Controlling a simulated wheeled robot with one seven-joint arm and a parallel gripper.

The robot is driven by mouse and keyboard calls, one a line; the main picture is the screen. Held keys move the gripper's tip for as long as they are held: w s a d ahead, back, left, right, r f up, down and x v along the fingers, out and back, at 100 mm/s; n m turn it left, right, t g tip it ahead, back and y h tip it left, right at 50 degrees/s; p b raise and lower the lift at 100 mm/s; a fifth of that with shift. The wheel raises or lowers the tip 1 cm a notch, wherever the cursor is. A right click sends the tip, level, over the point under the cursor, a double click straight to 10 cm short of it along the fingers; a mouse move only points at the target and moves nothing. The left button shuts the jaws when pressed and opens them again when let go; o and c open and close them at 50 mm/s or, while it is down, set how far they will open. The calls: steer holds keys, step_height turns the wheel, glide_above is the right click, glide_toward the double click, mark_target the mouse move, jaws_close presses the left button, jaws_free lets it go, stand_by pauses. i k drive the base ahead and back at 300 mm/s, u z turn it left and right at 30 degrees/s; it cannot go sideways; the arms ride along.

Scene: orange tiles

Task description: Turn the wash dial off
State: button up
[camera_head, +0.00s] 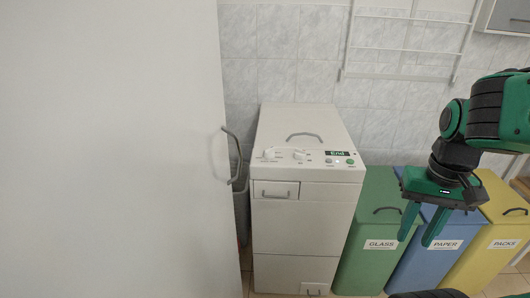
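A white top-loading washing machine (300,230) stands in the middle, with a handle on its lid. Its front panel carries a larger dial (269,154) at the left and a smaller knob (299,154) to its right. A small display (337,153) reads "End", with buttons below it. The dial's exact setting is too small to read. My gripper (417,240) hangs at the right, in front of the bins, pointing down. Its two green fingers are apart with nothing seen between them. It is well to the right of the dials and touches neither.
Green "GLASS" (362,268), blue "PAPER" (410,270) and yellow "PACKS" (485,262) bins stand right of the machine. A large white door (110,150) with a handle fills the left. A white rack (405,47) hangs on the tiled wall. Space above the machine is clear.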

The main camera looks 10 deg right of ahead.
mark_target(269, 153)
steer(key=k, duration=1)
steer(key=z, duration=0.75)
steer(key=i, duration=1.25)
steer(key=u, duration=0.4)
steer(key=i, duration=0.8)
steer(key=u, duration=0.45)
